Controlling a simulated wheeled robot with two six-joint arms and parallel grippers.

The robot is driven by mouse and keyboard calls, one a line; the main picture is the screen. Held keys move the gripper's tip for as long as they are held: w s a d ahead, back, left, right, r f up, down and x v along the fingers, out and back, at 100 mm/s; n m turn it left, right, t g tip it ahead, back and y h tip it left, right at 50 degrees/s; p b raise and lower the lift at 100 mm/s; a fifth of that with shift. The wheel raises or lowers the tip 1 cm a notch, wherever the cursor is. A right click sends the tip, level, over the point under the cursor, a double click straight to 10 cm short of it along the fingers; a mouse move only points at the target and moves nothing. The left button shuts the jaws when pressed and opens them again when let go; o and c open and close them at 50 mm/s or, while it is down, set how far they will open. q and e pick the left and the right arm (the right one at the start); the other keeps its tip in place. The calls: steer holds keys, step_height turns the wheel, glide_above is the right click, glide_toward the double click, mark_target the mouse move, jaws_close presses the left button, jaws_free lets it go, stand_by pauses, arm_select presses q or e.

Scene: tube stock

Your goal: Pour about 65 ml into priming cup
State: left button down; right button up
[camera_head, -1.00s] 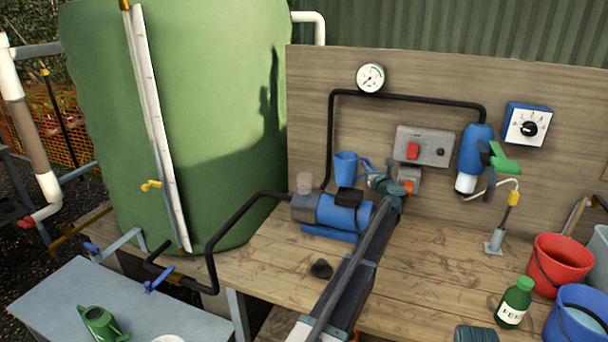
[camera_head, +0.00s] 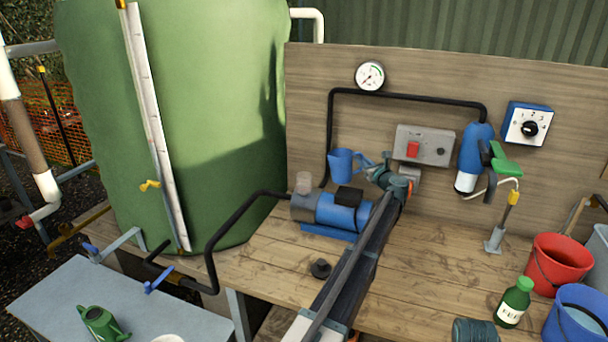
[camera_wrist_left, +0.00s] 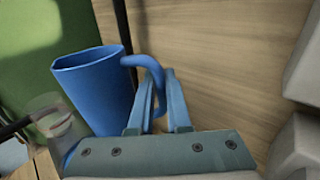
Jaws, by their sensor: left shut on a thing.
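A blue jug (camera_head: 341,166) is held by its handle in my left gripper (camera_head: 365,161), in front of the board. The left wrist view shows the jug (camera_wrist_left: 97,95) with its handle between the two shut fingers (camera_wrist_left: 158,95). The jug leans only slightly; its contents are hidden. The clear priming cup (camera_head: 304,183) stands on the left end of the blue pump (camera_head: 335,209). In the left wrist view the cup (camera_wrist_left: 48,112) is at lower left, partly behind the jug. The jug is to the right of the cup and higher in the head view. My right gripper is not in view.
A black hose (camera_head: 241,211) runs to the pump's left, and a black pipe (camera_head: 332,125) rises up the board. A black knob-like piece (camera_head: 320,268) lies on the bench (camera_head: 420,275). Buckets stand at right.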

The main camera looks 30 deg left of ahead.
mark_target(357, 154)
arm_select(q)
steer(key=shift+s+a+r+n+p, duration=0.15)
steer(key=shift+r+n+p, duration=0.1)
steer(key=shift+r+p, duration=0.15)
steer(key=shift+s+a+r+n+p, duration=0.15)
steer(key=shift+r+n+p, duration=0.1)
steer(key=shift+r+p, duration=0.15)
steer(key=shift+s+a+r+n+h+p, duration=0.3)
steer(key=shift+s+a+r+n+p, duration=0.3)
steer(key=shift+n+p, duration=0.3)
steer(key=shift+s+a+r+n+p, duration=0.5)
steer(key=shift+a+n+p, duration=0.05)
steer(key=shift+n+p, duration=0.25)
steer(key=shift+s+a+r+n+h+p, duration=0.15)
steer(key=shift+s+a+n+h+p, duration=0.15)
steer(key=shift+n, duration=0.1)
steer(key=shift+s+a+r+n+p, duration=0.25)
steer(key=shift+s+a+n+p, duration=0.1)
steer(key=shift+s+a+n, duration=0.05)
steer(key=shift+s+a+n+p, duration=0.3)
steer(key=shift+s+a+n, duration=0.2)
steer(key=shift+n, duration=0.3)
steer(key=shift+s+a+r+n+h+p, duration=0.25)
steer(key=shift+r+n+p, duration=0.15)
steer(key=shift+r+p, duration=0.15)
steer(key=shift+s+a+r+n+h+p, duration=0.25)
steer(key=shift+r+n+p, duration=0.15)
steer(key=shift+p, duration=0.2)
